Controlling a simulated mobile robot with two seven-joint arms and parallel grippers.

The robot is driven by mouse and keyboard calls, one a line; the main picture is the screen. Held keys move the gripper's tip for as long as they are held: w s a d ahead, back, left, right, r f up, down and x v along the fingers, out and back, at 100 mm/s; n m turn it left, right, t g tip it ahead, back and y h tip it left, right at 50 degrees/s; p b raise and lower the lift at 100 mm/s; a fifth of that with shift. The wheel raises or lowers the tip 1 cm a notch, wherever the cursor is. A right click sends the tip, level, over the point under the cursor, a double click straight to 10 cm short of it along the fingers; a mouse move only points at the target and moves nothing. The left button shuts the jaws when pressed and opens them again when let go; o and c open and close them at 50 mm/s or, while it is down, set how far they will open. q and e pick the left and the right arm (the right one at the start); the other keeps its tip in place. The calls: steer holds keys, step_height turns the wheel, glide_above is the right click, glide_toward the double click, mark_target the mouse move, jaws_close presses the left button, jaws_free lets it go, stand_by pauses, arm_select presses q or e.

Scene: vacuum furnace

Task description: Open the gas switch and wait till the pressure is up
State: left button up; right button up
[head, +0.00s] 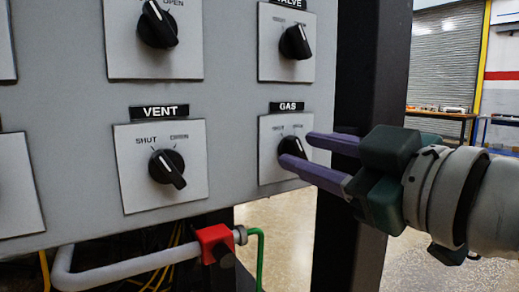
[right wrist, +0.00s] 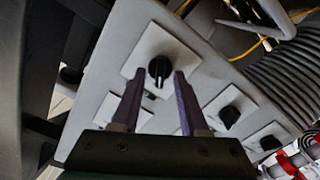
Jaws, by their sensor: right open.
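The gas switch (head: 291,146) is a black knob on a white square plate under a GAS label (head: 287,107), at the right of the grey panel in the head view. My right gripper (head: 298,148) comes in from the right, open, with its purple fingers on either side of the knob. The lower finger covers part of the knob. In the right wrist view the knob (right wrist: 159,70) shows between the tips of my right gripper (right wrist: 160,73); whether they touch it, I cannot tell. The knob's exact setting is hard to read. No pressure display and no left gripper are in view.
The VENT knob (head: 167,168) is left of the gas switch, its white mark toward SHUT. Two more knobs (head: 157,24) (head: 295,42) sit above. A red valve block (head: 216,244) on a pipe is below the panel. A dark post (head: 365,75) stands right of the panel.

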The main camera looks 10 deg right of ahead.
steer(key=shift+w+a, duration=0.1)
steer(key=shift+w, duration=0.1)
jaws_close()
stand_by(0.3)
